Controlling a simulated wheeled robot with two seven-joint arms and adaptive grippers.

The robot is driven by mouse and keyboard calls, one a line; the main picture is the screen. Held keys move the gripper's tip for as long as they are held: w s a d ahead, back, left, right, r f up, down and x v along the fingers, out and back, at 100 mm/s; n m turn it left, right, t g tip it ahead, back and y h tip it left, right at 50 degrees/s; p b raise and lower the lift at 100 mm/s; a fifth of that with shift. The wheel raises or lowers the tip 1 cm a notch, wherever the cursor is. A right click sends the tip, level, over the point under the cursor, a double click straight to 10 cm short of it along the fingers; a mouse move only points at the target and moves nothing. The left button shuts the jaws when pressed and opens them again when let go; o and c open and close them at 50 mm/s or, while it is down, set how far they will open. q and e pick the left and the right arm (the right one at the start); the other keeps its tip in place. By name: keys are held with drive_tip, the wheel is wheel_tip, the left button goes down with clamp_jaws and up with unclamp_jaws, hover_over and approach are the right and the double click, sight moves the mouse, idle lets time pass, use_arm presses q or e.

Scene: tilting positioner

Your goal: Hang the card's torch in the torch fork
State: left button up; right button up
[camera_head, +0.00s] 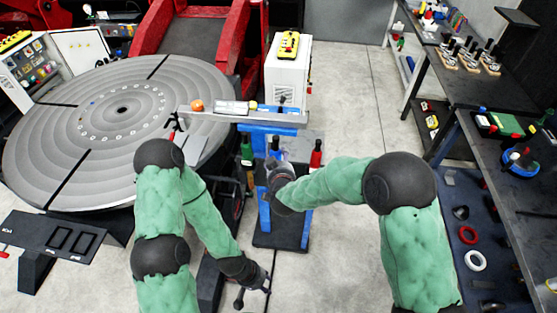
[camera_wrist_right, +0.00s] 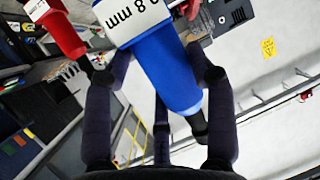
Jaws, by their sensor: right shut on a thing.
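My right gripper (camera_head: 277,162) is at the blue stand and shut on a blue torch (camera_head: 275,145). In the right wrist view the blue torch (camera_wrist_right: 165,70) lies between the fingers, with a white collar marked "0.8 mm", its first digit cut off. A red torch (camera_head: 316,153) stands to the right of it and a green torch (camera_head: 247,150) to the left. I cannot tell whether the blue torch still rests in its holder. A small black forked part (camera_head: 171,122) at the beam's left end may be the torch fork. My left gripper (camera_head: 267,284) hangs low and its fingers are too small to judge.
A grey beam (camera_head: 285,117) runs above the blue stand (camera_head: 265,210). The large round turntable (camera_head: 90,165) fills the left. A white cabinet (camera_head: 288,75) stands behind the stand. A dark workbench (camera_head: 500,170) with tools lines the right.

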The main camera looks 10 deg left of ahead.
drive_tip(key=shift+w+f+b, duration=0.15)
drive_tip(key=shift+f+b, duration=2.95)
drive_tip(key=shift+f, duration=0.45)
drive_tip(key=s, duration=1.1)
